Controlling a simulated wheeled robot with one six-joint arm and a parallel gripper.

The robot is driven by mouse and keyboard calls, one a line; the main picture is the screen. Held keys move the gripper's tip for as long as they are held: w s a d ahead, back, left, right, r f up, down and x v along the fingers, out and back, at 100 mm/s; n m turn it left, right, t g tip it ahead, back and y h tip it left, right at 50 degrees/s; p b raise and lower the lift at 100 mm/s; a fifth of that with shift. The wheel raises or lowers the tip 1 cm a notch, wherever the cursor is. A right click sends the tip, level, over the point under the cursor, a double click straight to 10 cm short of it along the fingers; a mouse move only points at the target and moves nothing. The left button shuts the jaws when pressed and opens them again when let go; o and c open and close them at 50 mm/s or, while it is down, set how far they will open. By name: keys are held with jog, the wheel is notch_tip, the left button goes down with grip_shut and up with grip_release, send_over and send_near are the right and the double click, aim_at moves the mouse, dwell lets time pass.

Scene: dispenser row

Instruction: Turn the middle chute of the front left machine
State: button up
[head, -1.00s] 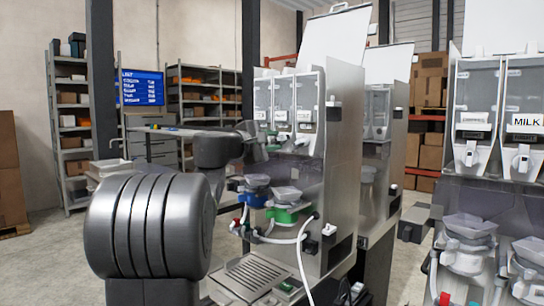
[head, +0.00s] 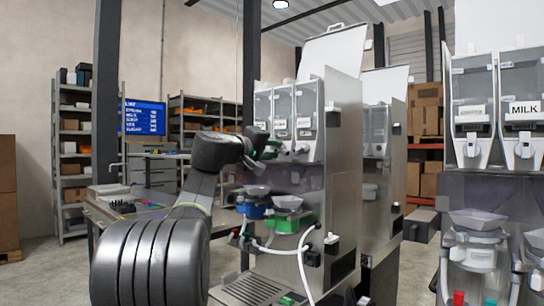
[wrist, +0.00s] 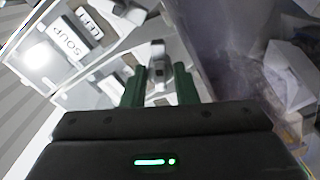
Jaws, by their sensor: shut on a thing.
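The front left machine (head: 340,190) is a steel dispenser with several clear canisters side by side, near the middle of the head view. The middle canister (head: 282,108) stands above the pale chutes. My gripper (head: 272,148) reaches in from the left at chute height. In the wrist view its two green fingers (wrist: 159,88) are closed around a small pale grey chute (wrist: 157,62). It appears to be the middle chute, but the wrist hides much of it in the head view. A canister label reading SOUP (wrist: 68,52) shows at upper left in the wrist view.
Below the chutes are a blue-collared mixing bowl (head: 254,205) and a green-collared one (head: 289,215), with a white hose (head: 302,262). Another machine labelled MILK (head: 523,108) stands at right. A worktable (head: 115,212) stands behind my arm at left.

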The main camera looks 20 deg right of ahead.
jog(key=shift+f+m, duration=0.1)
jog(key=shift+m, duration=0.4)
jog(key=o, duration=0.6)
jog(key=shift+o, duration=0.2)
jog(key=b+v, duration=0.1)
jog(key=v, duration=1.2)
jog(key=shift+a, duration=0.35)
jog(key=x, duration=1.3)
jog(key=shift+d+p, duration=0.35)
jog(key=shift+d, duration=0.05)
